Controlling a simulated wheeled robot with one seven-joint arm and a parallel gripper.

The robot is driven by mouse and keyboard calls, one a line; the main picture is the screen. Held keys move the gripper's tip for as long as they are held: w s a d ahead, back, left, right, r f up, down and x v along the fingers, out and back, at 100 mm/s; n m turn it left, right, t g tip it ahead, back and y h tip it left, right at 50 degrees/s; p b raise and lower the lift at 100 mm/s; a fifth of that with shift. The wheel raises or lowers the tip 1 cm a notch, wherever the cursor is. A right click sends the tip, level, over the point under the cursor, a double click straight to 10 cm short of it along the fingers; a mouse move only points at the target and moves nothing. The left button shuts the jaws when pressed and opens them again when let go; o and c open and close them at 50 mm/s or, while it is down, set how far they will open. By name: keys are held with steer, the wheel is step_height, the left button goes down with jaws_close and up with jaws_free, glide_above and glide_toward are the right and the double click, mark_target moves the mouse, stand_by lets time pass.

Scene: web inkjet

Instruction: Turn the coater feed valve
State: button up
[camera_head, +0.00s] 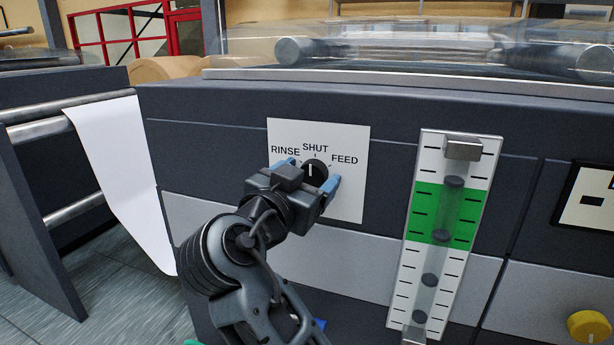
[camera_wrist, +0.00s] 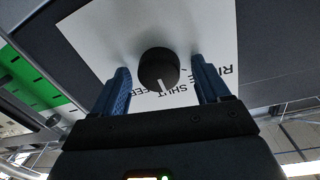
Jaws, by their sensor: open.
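The coater feed valve is a round black knob (camera_head: 316,171) with a white pointer line, on a white plate (camera_head: 347,200) marked RINSE, SHUT and FEED. The pointer is up, toward SHUT. My gripper (camera_head: 309,174) is open in front of the plate, its blue fingers on either side of the knob. In the wrist view the knob (camera_wrist: 158,66) lies between the fingertips, with a gap on each side. My gripper partly hides the lower part of the knob and plate in the head view.
Right of the plate is a flow gauge (camera_head: 428,200) with a green band and several dark floats in its tube. A yellow knob (camera_head: 589,326) is at the lower right. A white paper web (camera_head: 118,165) hangs from rollers at the left.

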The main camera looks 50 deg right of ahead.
steer(key=c, duration=1)
steer(key=shift+c, duration=0.2)
steer(key=n+p, duration=0.3)
steer(key=n, duration=0.2)
steer(key=shift+n, duration=0.4)
steer(key=n+p, duration=0.2)
steer(key=n, duration=0.2)
steer(key=shift+f+n+t+p, duration=0.1)
steer(key=shift+n+t+p, duration=0.3)
steer(key=shift+n+p, duration=0.6)
steer(key=shift+n, duration=0.4)
